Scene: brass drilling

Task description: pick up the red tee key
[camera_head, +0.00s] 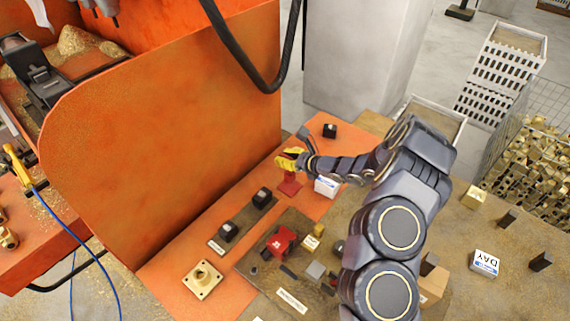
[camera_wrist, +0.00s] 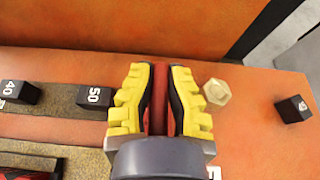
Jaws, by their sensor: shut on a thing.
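My gripper (camera_head: 290,160) is at the far part of the orange bench, beside the tall orange panel. In the wrist view, its yellow, ridged fingers (camera_wrist: 160,90) are closed on the red tee key (camera_wrist: 159,70), which shows as a narrow upright red bar between them. In the head view, the red of the key (camera_head: 289,186) shows just below the fingers. The fingers cover much of the key, and I cannot tell whether its foot touches the bench.
A brass hex piece (camera_wrist: 217,92) lies close right of the fingers. Another dark block (camera_wrist: 292,109) is farther right. The orange panel (camera_head: 170,130) rises close by. A red block (camera_head: 281,242) sits nearer.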

